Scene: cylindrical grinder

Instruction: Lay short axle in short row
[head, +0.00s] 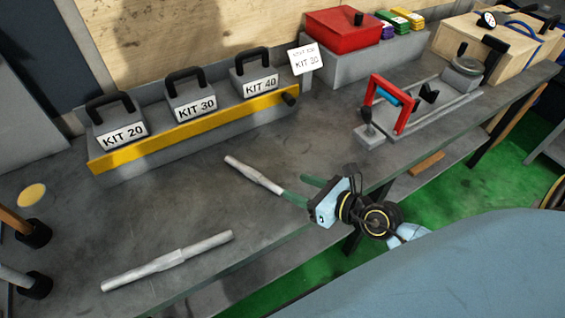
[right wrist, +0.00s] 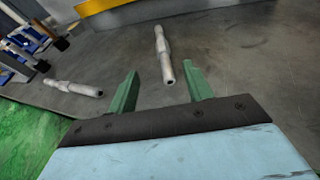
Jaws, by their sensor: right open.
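A grey stepped axle, the shorter-looking of two, (head: 253,175) lies on the bench in the middle of the head view. It also shows in the right wrist view (right wrist: 162,52), with its near end pointing at my gripper. A longer-looking stepped axle (head: 167,263) lies at the front left, and at left in the right wrist view (right wrist: 72,87). My right gripper (head: 294,187) is open, with green fingers either side of the shorter axle's near end in the picture; contact cannot be told. In the right wrist view its fingers (right wrist: 160,78) are empty between. My left gripper is not in view. No marked short row can be made out.
A grey rack with a yellow front (head: 195,130) holds cases marked KIT 20, KIT 30 and KIT 40. A red box (head: 343,40) and a fixture with a red frame (head: 393,105) stand at right. Black-ended rods (head: 35,233) are at the left edge. The bench between the axles is clear.

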